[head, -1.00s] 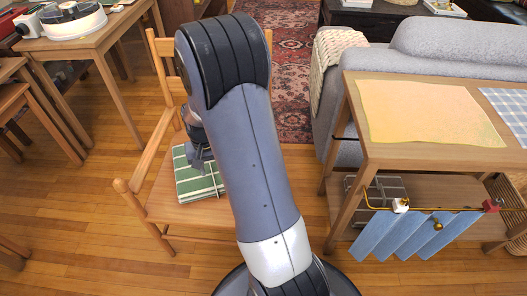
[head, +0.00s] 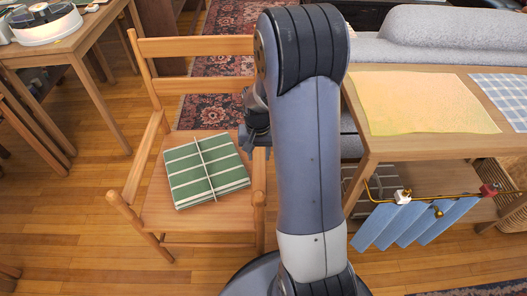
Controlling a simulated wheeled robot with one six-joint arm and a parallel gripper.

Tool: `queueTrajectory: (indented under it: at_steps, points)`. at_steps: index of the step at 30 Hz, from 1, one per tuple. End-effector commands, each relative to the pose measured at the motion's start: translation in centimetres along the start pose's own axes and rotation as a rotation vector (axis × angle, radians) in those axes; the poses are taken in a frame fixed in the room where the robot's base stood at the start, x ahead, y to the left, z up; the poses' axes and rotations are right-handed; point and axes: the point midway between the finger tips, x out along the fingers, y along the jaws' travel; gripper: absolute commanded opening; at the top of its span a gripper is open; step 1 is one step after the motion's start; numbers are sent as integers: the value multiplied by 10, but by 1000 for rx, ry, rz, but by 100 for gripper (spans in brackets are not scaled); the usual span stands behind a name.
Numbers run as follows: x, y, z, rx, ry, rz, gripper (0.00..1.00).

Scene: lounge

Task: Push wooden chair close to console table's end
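The wooden chair (head: 150,205) stands upright left of centre, its slatted back at the far side. A green striped bundle (head: 206,172) tied with string lies on its seat. The console table (head: 360,130) is to the right, its near left end facing the chair across a gap of floor. My arm stands between them and hides part of that gap. My gripper (head: 256,137) is at the chair's right side, near its right armrest. It is partly hidden by my arm. I cannot tell whether it touches the chair or how its fingers are set.
A yellow cloth (head: 420,102) lies on the console table, and blue slats (head: 405,226) hang on a brass rod at its near side. A grey sofa (head: 440,58) stands behind it. Another wooden table (head: 70,45) is at the left. Floor (head: 60,230) is clear at the near left.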

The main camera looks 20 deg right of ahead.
Motion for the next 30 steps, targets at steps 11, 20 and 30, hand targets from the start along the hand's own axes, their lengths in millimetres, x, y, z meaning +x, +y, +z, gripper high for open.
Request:
queueTrajectory:
  at_steps: [11,20,30]
  points:
    - [16,0,0,0,-3,1,67]
    - [71,0,1,0,-5,1,69]
    - [106,0,0,0,-1,0,69]
